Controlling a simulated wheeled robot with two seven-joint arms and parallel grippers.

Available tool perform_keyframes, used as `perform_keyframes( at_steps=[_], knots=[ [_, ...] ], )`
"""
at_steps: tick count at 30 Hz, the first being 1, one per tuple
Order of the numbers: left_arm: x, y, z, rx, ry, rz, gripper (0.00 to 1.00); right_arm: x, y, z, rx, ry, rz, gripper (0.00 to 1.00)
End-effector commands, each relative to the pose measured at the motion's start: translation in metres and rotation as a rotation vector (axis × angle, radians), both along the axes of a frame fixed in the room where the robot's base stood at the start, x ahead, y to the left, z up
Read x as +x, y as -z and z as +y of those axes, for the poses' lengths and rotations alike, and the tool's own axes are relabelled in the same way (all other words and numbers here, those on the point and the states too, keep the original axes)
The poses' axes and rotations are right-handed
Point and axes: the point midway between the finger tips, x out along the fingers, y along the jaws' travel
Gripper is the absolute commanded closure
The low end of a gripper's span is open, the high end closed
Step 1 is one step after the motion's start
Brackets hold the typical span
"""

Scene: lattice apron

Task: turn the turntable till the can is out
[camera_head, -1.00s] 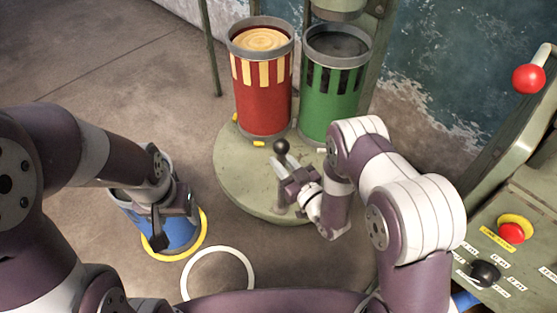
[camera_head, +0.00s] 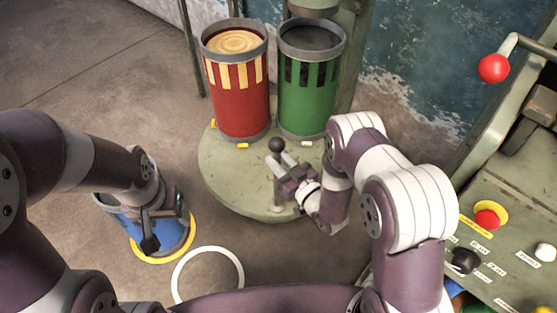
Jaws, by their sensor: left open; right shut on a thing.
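The round green turntable (camera_head: 225,185) stands at upper centre. It bears a red can (camera_head: 240,105) with cream stripes and a pale swirled top, and a green can (camera_head: 308,100) with dark stripes and a dark top. They stand upright side by side at its back. An upright handle with a dark ball knob (camera_head: 276,145) rises near its front right. My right gripper (camera_head: 284,175) is shut on this handle below the knob. My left gripper (camera_head: 165,226) is open at a blue can (camera_head: 122,222) standing in a yellow floor ring (camera_head: 188,243); it partly hides the can.
An empty white floor ring (camera_head: 238,268) lies in front of the turntable. At right is a control console (camera_head: 490,195) with a red-ball lever (camera_head: 493,68), a red button (camera_head: 487,219) and a black knob (camera_head: 465,261). A green post and frame stand behind the cans. Floor at upper left is clear.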

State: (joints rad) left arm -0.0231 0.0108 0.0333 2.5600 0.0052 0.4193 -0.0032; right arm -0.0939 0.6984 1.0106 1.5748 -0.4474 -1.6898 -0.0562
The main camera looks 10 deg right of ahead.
Motion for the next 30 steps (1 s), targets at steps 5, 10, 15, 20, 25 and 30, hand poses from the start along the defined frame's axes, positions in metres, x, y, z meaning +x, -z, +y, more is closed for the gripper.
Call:
perform_keyframes(
  at_steps=[5, 10, 15, 20, 25, 30],
  knots=[
    [0.0, 0.0, 0.0, 0.0, 0.0, 0.0, 0.36, 0.009, -0.007, -0.003, 0.0, 0.016, -0.024, 0.54],
    [0.0, 0.0, 0.0, 0.0, 0.0, 0.0, 0.36, 0.007, -0.005, -0.002, 0.0, 0.013, -0.018, 0.54],
    [0.0, -0.001, 0.0, 0.0, 0.0, 0.0, 0.36, 0.004, -0.004, -0.002, 0.001, 0.01, -0.015, 0.54],
    [0.0, -0.009, 0.0, 0.0, 0.0, 0.0, 0.36, -0.011, -0.006, -0.012, 0.0, 0.012, -0.012, 0.54],
    [0.0, -0.021, 0.0, 0.0, 0.0, 0.0, 0.36, -0.045, -0.006, -0.033, 0.001, 0.015, -0.01, 0.54],
    [0.0, -0.03, 0.0, 0.0, 0.0, 0.0, 0.36, -0.079, -0.006, -0.053, 0.001, 0.018, -0.012, 0.54]
  ],
)
